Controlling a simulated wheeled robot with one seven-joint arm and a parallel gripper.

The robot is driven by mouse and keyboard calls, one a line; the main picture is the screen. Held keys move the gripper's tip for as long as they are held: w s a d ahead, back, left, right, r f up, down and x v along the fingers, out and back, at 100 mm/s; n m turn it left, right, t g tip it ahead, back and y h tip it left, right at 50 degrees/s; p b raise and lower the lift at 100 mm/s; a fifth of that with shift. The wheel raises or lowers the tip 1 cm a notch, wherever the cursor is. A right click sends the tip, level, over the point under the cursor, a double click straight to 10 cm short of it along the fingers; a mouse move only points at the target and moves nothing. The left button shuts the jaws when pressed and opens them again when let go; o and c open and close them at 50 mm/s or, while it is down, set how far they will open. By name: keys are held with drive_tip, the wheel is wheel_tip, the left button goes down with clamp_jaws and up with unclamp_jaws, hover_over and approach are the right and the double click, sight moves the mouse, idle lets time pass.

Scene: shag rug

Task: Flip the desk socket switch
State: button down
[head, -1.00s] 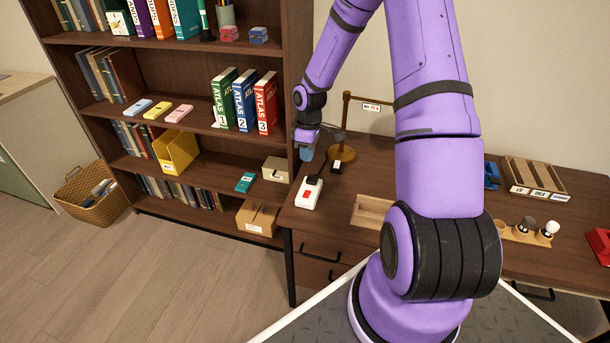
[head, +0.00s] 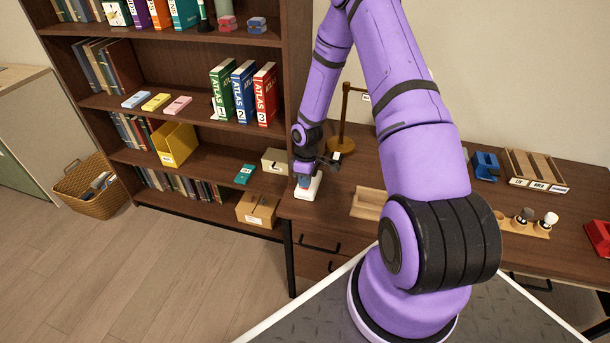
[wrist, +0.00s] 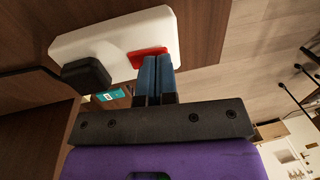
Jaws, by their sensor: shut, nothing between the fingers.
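The desk socket is a white block (head: 309,189) at the left front of the desk. In the wrist view the white socket (wrist: 100,40) carries a red switch (wrist: 146,56) and a black plug (wrist: 86,75). My gripper (head: 304,180) is over the socket in the head view and hides the switch there. In the wrist view its blue fingers (wrist: 157,60) are together and empty, with their tips at the red switch. I cannot tell whether they touch it or which way the switch is tilted.
A wooden tray (head: 369,203) lies right of the socket on the desk. A brass stand (head: 342,143) rises behind it. The bookshelf (head: 292,90) is close on the left. A blue holder (head: 485,167) stands further right.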

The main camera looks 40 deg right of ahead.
drive_tip(key=shift+f, duration=0.1)
drive_tip(key=shift+s+a+f, duration=0.25)
drive_tip(key=shift+s+f, duration=0.1)
drive_tip(key=shift+f, duration=0.05)
drive_tip(key=shift+d, duration=0.1)
drive_tip(key=shift+w+d+r, duration=0.2)
drive_tip(key=shift+w+d, duration=0.4)
drive_tip(key=shift+d, duration=0.1)
drive_tip(key=shift+w+d, duration=0.1)
drive_tip(key=shift+w+r, duration=0.15)
drive_tip(key=shift+r, duration=0.25)
wheel_tip(320, 180, up, 13)
drive_tip(key=shift+w+d+r, duration=0.2)
drive_tip(key=shift+w+d, duration=0.2)
drive_tip(key=shift+d, duration=0.05)
